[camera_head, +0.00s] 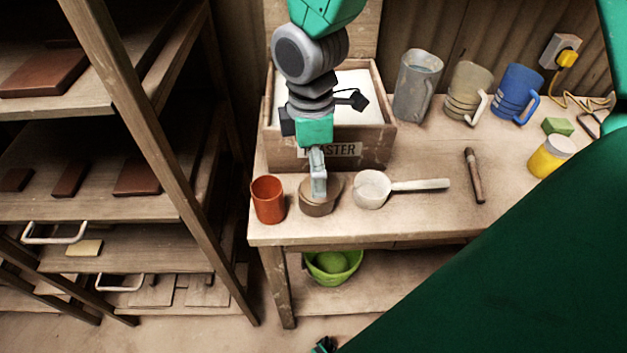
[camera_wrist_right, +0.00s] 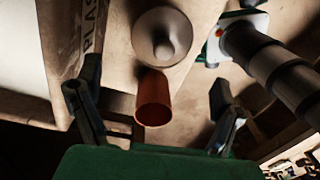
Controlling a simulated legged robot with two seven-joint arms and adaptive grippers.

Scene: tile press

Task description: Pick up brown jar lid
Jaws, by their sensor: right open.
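The brown jar lid (camera_head: 334,189) lies near the front edge of the wooden table, partly hidden behind my gripper. In the right wrist view it appears as a pale round disc with a central knob (camera_wrist_right: 162,37). My right gripper (camera_head: 319,189) points down in front of and over the lid, and one finger shows. In the right wrist view its two fingers (camera_wrist_right: 153,80) are spread, with nothing held. The lid shows beyond the fingertips there. I cannot tell whether the fingers touch it. My left gripper is not in view.
An orange cup (camera_head: 268,201) stands close left of the lid, and in the right wrist view (camera_wrist_right: 153,99). A white scoop (camera_head: 371,190) is close right. The plaster box (camera_head: 285,157) stands behind. Mugs (camera_head: 413,88) line the back. Shelves (camera_head: 160,205) stand left.

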